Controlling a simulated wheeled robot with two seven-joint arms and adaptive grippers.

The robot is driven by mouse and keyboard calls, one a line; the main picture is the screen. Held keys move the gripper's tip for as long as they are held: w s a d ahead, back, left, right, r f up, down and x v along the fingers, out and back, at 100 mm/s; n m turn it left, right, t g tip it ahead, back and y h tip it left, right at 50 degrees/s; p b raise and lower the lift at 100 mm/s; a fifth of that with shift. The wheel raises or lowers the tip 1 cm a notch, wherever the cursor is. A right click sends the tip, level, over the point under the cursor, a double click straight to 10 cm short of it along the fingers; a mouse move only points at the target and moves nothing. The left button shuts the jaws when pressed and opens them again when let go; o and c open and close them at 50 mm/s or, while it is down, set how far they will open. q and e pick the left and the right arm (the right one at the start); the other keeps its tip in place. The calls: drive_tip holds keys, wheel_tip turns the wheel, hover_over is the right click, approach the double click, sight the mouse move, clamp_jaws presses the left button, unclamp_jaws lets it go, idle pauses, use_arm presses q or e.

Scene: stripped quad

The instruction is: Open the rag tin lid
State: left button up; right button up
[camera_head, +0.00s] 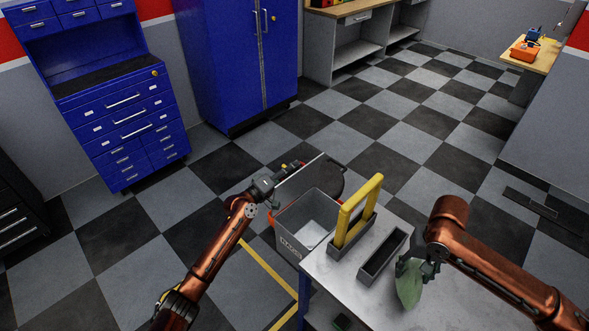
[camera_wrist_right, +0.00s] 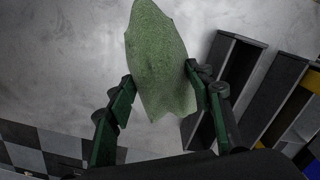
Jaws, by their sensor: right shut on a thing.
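The rag tin (camera_head: 289,248) is a grey box with lettering on its front, beside the workbench. Its top is open and its pale inside shows. A thin pale edge at its back looks like the raised lid (camera_head: 309,163). My left gripper (camera_head: 292,167) is at this edge, behind the tin; its fingers are too small to read, and I cannot tell whether it touches the lid. My right gripper (camera_head: 416,266) is shut on a green rag (camera_head: 408,289) above the bench top. The rag also hangs between the fingers in the right wrist view (camera_wrist_right: 158,60).
A dark rounded object (camera_head: 328,180) is behind the tin. Blue cabinets (camera_head: 245,60) stand farther back. The checkered floor between is clear.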

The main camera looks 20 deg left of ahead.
use_arm(q)
drive_tip(key=o, duration=0.3)
drive_tip(key=shift+d, duration=0.1)
drive_tip(key=v, duration=1.2)
drive_tip(key=shift+r, duration=0.1)
use_arm(e)
drive_tip(key=shift+r, duration=0.1)
